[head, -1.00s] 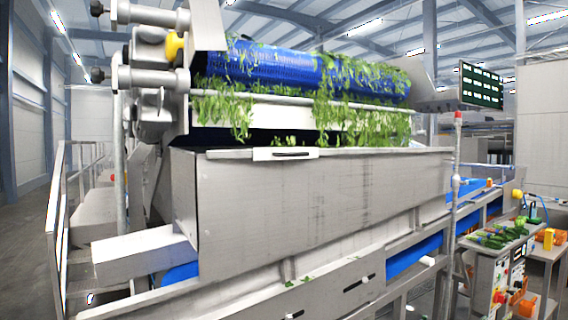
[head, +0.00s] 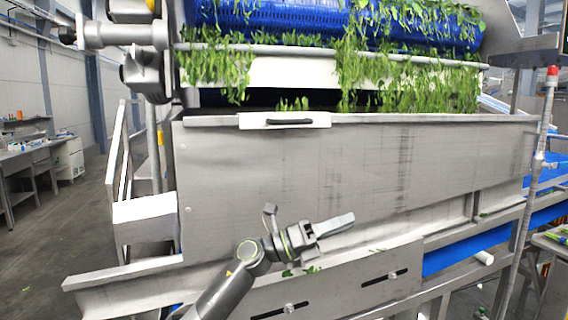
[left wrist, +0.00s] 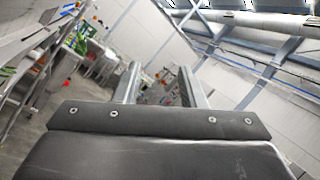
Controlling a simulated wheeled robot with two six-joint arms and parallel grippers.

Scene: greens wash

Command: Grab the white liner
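A white plate with a dark handle (head: 258,120), likely the white liner, lies on the front rim of the grey metal tank (head: 330,165). A longer white strip (head: 292,72) runs under the blue drum behind it. My left gripper (head: 335,227) is in front of the tank wall, below and to the right of the plate, apart from it. In the left wrist view its two fingers (left wrist: 160,84) stand apart with nothing between them. My right gripper is not in view.
A blue drum (head: 280,18) hung with leafy greens (head: 368,75) is above the tank. A sloping metal rail with slots (head: 330,290) crosses below the tank. A post with a red top (head: 551,75) stands at the right. Open floor (head: 60,235) lies at the left.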

